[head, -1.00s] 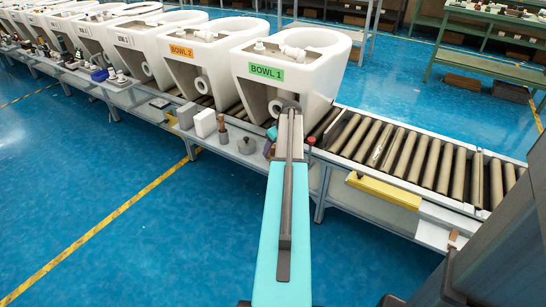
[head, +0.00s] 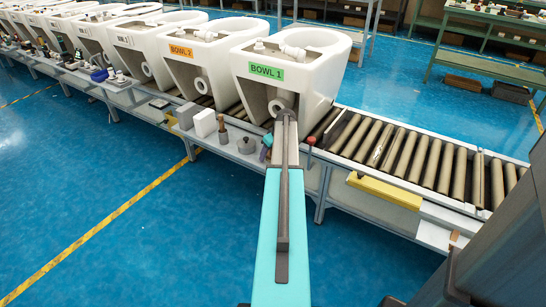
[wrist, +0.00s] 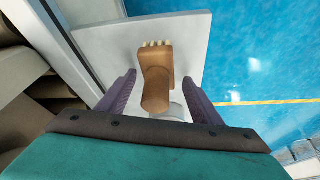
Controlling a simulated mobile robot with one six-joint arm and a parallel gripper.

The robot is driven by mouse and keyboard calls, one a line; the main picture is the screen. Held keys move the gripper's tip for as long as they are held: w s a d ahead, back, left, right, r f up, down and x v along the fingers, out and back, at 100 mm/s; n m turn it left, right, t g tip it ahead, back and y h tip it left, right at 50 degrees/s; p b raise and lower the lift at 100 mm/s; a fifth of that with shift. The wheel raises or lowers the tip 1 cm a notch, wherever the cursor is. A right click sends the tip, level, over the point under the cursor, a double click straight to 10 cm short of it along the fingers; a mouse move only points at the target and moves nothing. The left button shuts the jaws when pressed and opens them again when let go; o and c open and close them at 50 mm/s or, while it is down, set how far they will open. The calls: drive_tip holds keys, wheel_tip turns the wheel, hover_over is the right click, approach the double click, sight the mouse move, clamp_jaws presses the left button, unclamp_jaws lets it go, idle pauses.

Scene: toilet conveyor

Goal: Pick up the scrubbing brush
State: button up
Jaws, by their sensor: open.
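The scrubbing brush (wrist: 156,82) shows in the wrist view as a brown wooden body with pale bristles along its far end. It is over or on a light grey shelf plate (wrist: 193,38); contact is hard to tell. My gripper (wrist: 158,78) is open, with one purple finger on each side of the brush. Gaps show between the fingers and the wood, and nothing is gripped. In the head view my arm hides the brush and most of the gripper.
A white toilet labelled BOWL 1 (head: 315,65) stands on the roller conveyor (head: 405,150) just behind my arm. Blue floor (head: 150,220) is clear in front.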

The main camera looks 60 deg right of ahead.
drive_tip(key=shift+c, duration=0.4)
drive_tip(key=c, duration=1.2)
drive_tip(key=shift+c, duration=0.2)
drive_tip(key=shift+r, duration=0.15)
drive_tip(key=shift+r, duration=0.4)
wheel_tip(320, 180, up, 3)
drive_tip(key=shift+s+f+p, duration=0.1)
drive_tip(key=shift+s+p, duration=0.05)
drive_tip(key=shift+p, duration=0.25)
drive_tip(key=s+a, duration=0.3)
drive_tip(key=s, duration=0.4)
drive_tip(key=s+a+r+p, duration=0.1)
drive_tip(key=s+a, duration=0.3)
drive_tip(key=s, duration=0.3)
drive_tip(key=shift+s+r, duration=0.1)
